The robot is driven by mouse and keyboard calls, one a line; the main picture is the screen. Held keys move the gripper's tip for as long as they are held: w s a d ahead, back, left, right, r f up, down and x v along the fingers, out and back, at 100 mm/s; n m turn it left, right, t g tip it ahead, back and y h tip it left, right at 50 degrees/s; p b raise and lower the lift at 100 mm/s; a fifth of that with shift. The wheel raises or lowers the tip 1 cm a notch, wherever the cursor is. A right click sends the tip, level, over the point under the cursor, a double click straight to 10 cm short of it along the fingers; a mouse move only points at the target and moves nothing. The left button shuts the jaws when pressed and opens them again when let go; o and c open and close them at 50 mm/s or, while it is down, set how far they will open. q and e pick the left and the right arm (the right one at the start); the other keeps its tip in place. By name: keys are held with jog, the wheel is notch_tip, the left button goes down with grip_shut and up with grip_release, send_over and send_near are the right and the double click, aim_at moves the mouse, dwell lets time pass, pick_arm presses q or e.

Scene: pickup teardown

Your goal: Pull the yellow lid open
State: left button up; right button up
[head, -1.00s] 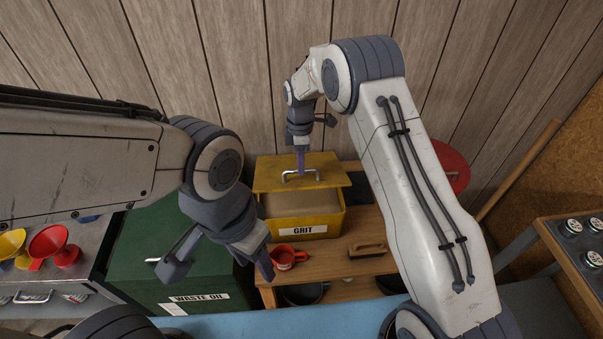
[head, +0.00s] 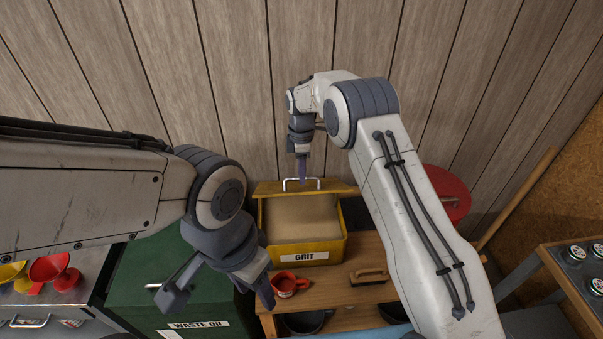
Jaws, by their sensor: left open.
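The yellow lid (head: 270,188) is at the back of the yellow GRIT box (head: 331,250), pushed back so that the tan grit (head: 298,216) inside shows widely. Its metal handle (head: 288,181) stands up on it. My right gripper (head: 302,178) points down at the handle and its finger overlaps the handle in the picture. I see it edge-on, so I cannot tell whether its jaws are closed. My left gripper (head: 220,292) is open and empty, in front of the green bin and to the left of the red mug.
A red mug (head: 284,285) and a brush (head: 368,276) stand on the wooden bench (head: 330,293) in front of the box. The green WASTE OIL bin (head: 135,268) is at left, with red and yellow funnels (head: 50,267) beyond. A red round lid (head: 447,192) is at right.

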jog(key=shift+o, duration=0.3)
jog(key=shift+w+f, duration=0.15)
jog(key=shift+f, duration=0.05)
jog(key=shift+s+r, duration=0.15)
jog(key=shift+s, duration=0.05)
jog(key=shift+w+r, duration=0.1)
jog(key=shift+r, duration=0.1)
notch_tip(320, 180, up, 10)
jog(key=b, duration=0.3)
jog(key=shift+w, duration=0.15)
